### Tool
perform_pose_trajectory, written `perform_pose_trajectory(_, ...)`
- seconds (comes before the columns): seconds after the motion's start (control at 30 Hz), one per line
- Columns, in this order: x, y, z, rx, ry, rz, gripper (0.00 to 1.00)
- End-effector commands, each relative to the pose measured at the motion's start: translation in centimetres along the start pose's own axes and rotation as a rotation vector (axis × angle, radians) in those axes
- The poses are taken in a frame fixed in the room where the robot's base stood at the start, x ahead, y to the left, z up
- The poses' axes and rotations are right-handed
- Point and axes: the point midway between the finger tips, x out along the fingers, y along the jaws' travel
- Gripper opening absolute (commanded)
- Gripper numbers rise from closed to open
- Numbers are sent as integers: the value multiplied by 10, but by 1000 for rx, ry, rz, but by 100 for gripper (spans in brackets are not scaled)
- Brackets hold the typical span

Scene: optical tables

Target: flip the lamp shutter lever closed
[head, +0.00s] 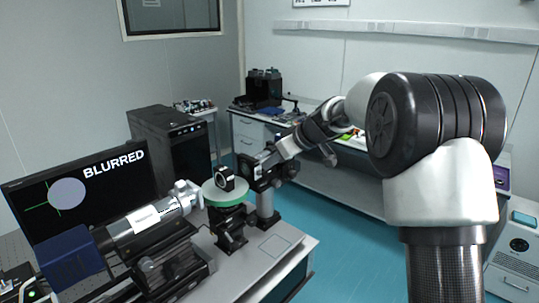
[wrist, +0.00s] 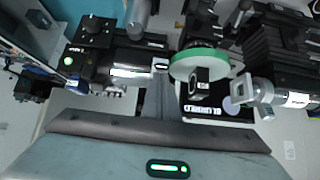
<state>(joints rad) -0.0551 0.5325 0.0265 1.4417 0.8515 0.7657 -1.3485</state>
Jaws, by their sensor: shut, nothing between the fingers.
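The lamp (wrist: 110,66) is a black finned housing with a green light, held on a post at the right end of the near optical table; it also shows in the head view (head: 252,176). Its front faces the green-rimmed round stage (head: 224,192), which carries a black ring mount. I cannot clearly make out the shutter lever in either view. My gripper (head: 268,157) is shut and empty, close to the lamp at its upper right. Whether it touches the lamp or lever cannot be told. In the wrist view my gripper's grey body fills the bottom.
A lens tube (head: 150,218) points at the stage from the left. Behind it a monitor (head: 80,190) shows a grey disc, a green line and the word BLURRED. A black cabinet (head: 170,147) stands behind. A second bench runs along the back wall. The blue floor between is clear.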

Motion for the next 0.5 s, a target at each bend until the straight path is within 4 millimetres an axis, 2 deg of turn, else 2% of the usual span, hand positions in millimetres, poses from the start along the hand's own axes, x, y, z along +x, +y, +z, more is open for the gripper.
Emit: perform_pose_trajectory(0.5,2,1,4,0,18,2,0)
